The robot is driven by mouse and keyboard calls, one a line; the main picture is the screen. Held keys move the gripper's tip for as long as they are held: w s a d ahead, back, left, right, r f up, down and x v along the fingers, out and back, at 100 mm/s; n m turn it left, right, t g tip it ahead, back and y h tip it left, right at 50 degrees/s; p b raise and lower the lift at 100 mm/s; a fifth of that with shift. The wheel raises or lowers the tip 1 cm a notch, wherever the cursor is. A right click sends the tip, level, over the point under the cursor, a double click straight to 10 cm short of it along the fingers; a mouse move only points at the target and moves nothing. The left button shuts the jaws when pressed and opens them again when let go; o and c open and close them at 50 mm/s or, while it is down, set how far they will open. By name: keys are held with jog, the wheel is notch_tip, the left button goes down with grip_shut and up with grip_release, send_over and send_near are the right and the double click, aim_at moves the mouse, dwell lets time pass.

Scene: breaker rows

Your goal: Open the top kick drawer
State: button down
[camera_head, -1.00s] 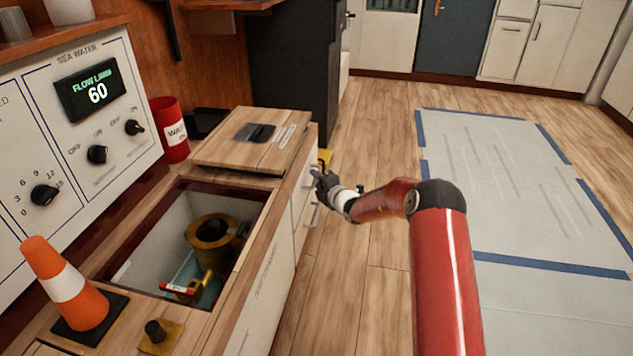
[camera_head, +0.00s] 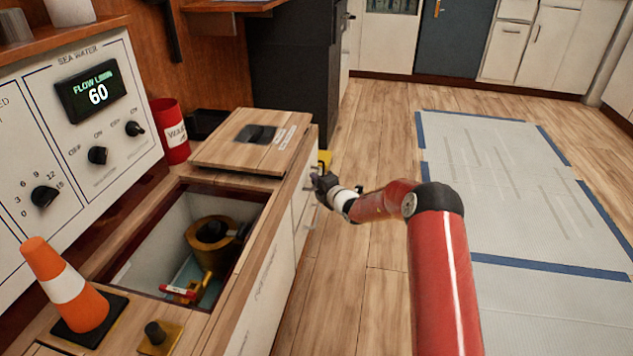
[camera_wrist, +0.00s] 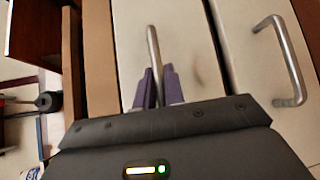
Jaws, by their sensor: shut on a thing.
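In the wrist view, a pale drawer front (camera_wrist: 188,45) carries an upright metal bar handle (camera_wrist: 153,50). My gripper (camera_wrist: 158,85) has its two purple fingers shut on the lower part of this handle. In the head view, my gripper (camera_head: 320,182) is at the front face of the low wooden cabinet, near its far end, where the fingers and handle are too small to make out. A second pale drawer front with its own bar handle (camera_wrist: 290,62) lies to the right in the wrist view. I cannot see any clear gap around the held drawer.
The cabinet top has an open hatch (camera_head: 150,205) with a brass fitting inside, a lifted wooden lid (camera_head: 225,148), an orange cone (camera_head: 65,285) and a red can (camera_head: 170,130). Blue-taped sheeting (camera_head: 520,190) lies further right.

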jog(key=s+d+p, duration=0.2)
jog(key=d, duration=0.7)
jog(key=s+d+p, duration=0.2)
jog(key=d, duration=0.8)
jog(key=shift+d, duration=0.15)
jog(key=c, duration=1.5)
grip_release()
jog(key=shift+w, duration=0.1)
jog(key=shift+d, duration=0.1)
jog(key=p+v, duration=0.1)
jog(key=v, duration=0.6)
jog(key=shift+s+d, duration=0.15)
jog(key=shift+s, duration=0.2)
jog(key=shift+r, duration=0.15)
